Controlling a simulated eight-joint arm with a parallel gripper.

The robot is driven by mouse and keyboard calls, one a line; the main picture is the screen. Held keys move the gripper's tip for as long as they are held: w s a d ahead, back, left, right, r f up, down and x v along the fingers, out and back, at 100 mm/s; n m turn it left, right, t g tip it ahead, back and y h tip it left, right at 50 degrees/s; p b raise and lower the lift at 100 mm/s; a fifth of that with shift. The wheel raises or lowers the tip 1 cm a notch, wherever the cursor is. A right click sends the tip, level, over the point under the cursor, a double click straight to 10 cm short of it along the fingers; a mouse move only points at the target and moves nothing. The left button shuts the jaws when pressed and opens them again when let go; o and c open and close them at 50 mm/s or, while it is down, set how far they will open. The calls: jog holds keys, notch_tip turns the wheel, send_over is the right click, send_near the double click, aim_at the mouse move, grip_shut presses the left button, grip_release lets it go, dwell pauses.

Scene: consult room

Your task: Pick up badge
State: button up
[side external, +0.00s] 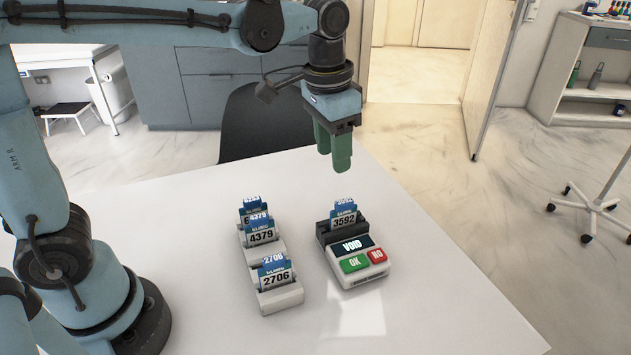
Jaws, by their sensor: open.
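Several blue-and-white badges stand upright in a white slotted rack on the white table. The front one is badge 2706 (276,276), behind it is badge 4379 (261,234), and another partly hidden badge (249,211) stands at the back. A further badge, 3592 (343,218), stands in the slot of a badge reader (364,276) to the right of the rack (281,302). The reader's screen says VOID, above a green OK and a red NO button. My gripper (337,168) hangs with green fingers pointing down, open and empty, above and apart from badge 3592.
The white table (440,300) is clear to the right of the reader and in front of the rack. A dark chair (262,122) stands at the table's far edge. Cabinets, a doorway and shelves are farther back.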

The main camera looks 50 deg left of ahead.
aim_at(344, 201)
jog(key=shift+w+d+f+m+g, duration=0.15)
jog(key=shift+w+d+g, duration=0.15)
jog(key=shift+w+d, duration=0.15)
jog(key=shift+w+d+f+m+g, duration=0.15)
jog(key=shift+w+d+g, duration=0.2)
jog(key=shift+d, duration=0.2)
jog(key=shift+f, duration=0.2)
notch_tip(344, 201, down, 6)
jog(key=shift+f, duration=0.1)
jog(key=shift+s+d+f, duration=0.1)
jog(key=shift+s+f, duration=0.05)
jog(key=shift+f, duration=1.25)
jog(key=shift+s+f, duration=0.1)
jog(key=shift+f, duration=1.25)
grip_shut()
